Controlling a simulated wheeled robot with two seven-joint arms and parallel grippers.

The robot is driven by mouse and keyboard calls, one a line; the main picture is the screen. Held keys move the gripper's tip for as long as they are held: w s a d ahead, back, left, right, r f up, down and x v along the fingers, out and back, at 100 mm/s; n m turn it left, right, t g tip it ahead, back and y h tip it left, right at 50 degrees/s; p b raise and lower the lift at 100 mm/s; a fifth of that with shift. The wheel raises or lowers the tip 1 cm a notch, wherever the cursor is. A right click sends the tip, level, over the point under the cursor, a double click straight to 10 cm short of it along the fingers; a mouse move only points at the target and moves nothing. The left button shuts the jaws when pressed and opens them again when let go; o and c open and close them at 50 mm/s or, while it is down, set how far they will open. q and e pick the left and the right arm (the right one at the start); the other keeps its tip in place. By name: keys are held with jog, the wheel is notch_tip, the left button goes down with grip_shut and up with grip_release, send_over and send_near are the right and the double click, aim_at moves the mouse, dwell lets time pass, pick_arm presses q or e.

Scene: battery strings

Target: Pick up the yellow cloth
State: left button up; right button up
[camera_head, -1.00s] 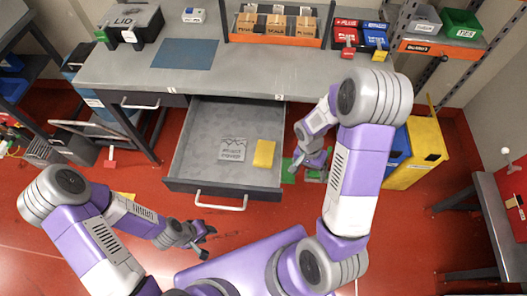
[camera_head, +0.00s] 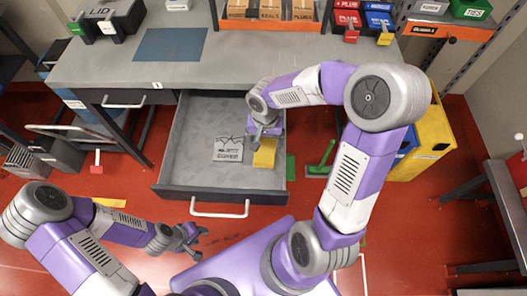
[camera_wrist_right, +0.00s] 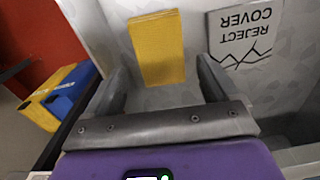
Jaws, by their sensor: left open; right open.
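The yellow cloth (camera_head: 264,156) lies flat in the right part of the open drawer (camera_head: 190,150), beside a grey sheet marked REJECT COVER (camera_head: 228,149). In the right wrist view the yellow cloth (camera_wrist_right: 158,48) lies ahead of my right gripper (camera_wrist_right: 160,85), roughly between the lines of its fingers. My right gripper (camera_head: 258,140) is open and empty, over the drawer at the cloth; it hides part of the cloth in the head view. The gap between fingers and cloth is hard to judge. My left gripper (camera_head: 194,238) is open and empty in front of the drawer.
The drawer's front wall and handle (camera_head: 220,208) stand toward me. The workbench (camera_head: 110,65) is behind, with a blue mat (camera_head: 170,44) and an orange-edged bin of boxes (camera_head: 270,22). A yellow bin (camera_head: 430,145) stands at the right. A green brush (camera_head: 320,165) lies on the floor.

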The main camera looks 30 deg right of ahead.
aim_at(265, 151)
notch_tip(265, 151, down, 6)
jog(key=shift+w+d+f+b, duration=0.1)
jog(key=shift+w+d+b, duration=0.05)
jog(key=shift+b, duration=1.05)
jog(key=c, duration=0.8)
jog(key=shift+r+p, duration=1.95)
jog(key=shift+r, duration=3.25)
